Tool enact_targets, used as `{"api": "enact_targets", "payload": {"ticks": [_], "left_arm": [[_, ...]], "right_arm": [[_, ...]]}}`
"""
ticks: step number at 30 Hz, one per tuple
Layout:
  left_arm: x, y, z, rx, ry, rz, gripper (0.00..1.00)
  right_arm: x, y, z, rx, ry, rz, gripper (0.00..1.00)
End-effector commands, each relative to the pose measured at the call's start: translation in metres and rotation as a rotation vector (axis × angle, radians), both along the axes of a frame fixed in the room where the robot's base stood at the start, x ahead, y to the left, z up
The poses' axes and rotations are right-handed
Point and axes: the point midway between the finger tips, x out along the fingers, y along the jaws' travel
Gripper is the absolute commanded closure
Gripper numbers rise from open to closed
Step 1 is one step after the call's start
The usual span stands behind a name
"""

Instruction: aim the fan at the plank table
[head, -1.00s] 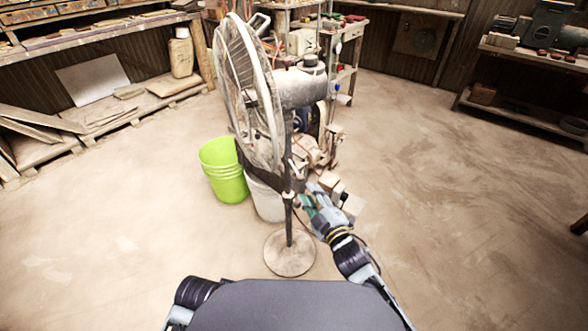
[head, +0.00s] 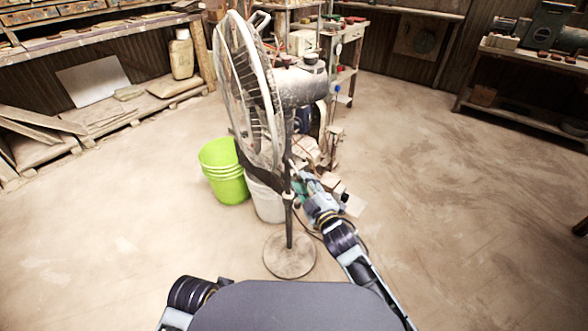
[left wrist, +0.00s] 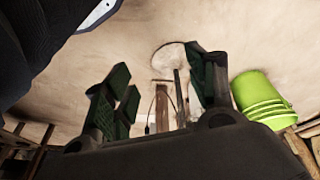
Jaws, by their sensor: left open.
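The standing fan (head: 246,95) is upright in the middle of the head view. Its caged face points left, and its grey motor housing (head: 301,88) is on the right. A thin pole runs down to a round base (head: 290,256); the base also shows in the left wrist view (left wrist: 174,56). My right gripper (head: 297,172) is beside the pole, below the motor; its fingers are small and overlap the clutter behind, so contact is unclear. My left gripper (left wrist: 160,80) is open and empty in the left wrist view. Which bench is the plank table is unclear.
Green buckets (head: 222,170) and a white bucket (head: 267,200) stand just left of the pole. A wooden bench (head: 110,41) with boards below is at upper left. A cluttered stand (head: 345,60) is behind the fan. The floor (head: 440,200) at right is clear.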

Motion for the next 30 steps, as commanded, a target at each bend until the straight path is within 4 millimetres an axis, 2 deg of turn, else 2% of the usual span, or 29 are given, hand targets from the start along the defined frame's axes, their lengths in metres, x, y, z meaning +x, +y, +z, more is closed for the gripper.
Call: {"api": "enact_targets", "payload": {"ticks": [13,30], "left_arm": [[-0.005,-0.003,0.009,-0.013,-0.015,-0.007,0.43],[0.002,-0.01,-0.019,-0.05,-0.052,-0.005,0.43]], "right_arm": [[0.033,0.016,-0.001,0.0,0.0,0.0,0.69],[0.072,0.033,-0.001,-0.001,0.0,0.0,0.69]]}}
